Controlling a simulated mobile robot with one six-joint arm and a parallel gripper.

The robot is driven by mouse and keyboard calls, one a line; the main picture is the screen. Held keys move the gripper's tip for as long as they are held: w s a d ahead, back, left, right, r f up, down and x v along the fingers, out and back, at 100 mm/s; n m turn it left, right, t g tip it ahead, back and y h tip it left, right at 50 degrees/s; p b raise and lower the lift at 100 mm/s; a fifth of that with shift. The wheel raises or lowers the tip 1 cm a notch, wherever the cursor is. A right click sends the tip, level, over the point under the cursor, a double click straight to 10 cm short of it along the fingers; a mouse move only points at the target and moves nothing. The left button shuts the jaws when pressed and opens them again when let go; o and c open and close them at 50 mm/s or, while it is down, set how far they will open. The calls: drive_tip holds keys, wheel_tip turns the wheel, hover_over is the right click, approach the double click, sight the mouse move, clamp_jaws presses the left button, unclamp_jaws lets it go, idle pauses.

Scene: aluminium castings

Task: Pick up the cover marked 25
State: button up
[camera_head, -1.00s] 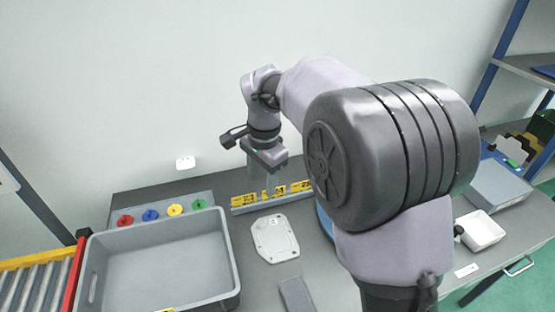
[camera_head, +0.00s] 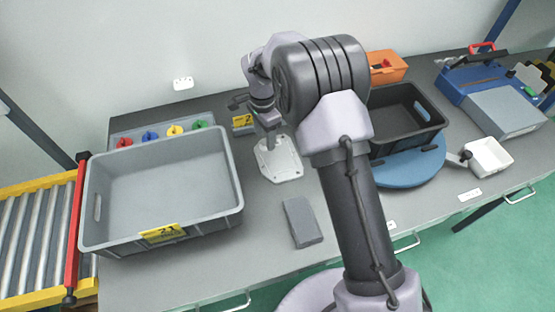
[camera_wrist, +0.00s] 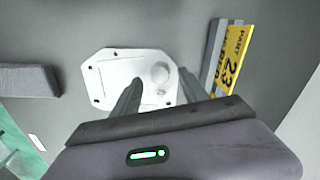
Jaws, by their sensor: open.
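A pale, plate-like cover (camera_head: 285,166) with cut corners lies flat on the grey table, right of the large grey bin. No number 25 can be read on it. In the wrist view the cover (camera_wrist: 112,72) shows small holes near its edges and a round raised boss. My gripper (camera_head: 271,143) is over the far part of the cover in the head view. In the wrist view my gripper (camera_wrist: 158,78) is open, its two fingers apart with the boss between them. Nothing is held. I cannot tell whether the fingertips touch the cover.
A yellow label reading 23 (camera_wrist: 233,58) sits on a rail close beside the cover. A grey bin (camera_head: 160,238) stands left, a dark grey block (camera_head: 303,222) in front. A black crate (camera_head: 408,146) on a blue round plate (camera_head: 415,178) is right. Coloured knobs (camera_head: 175,130) line the back.

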wheel_tip(320, 180, down, 2)
drive_tip(key=shift+f, duration=0.15)
clamp_jaws()
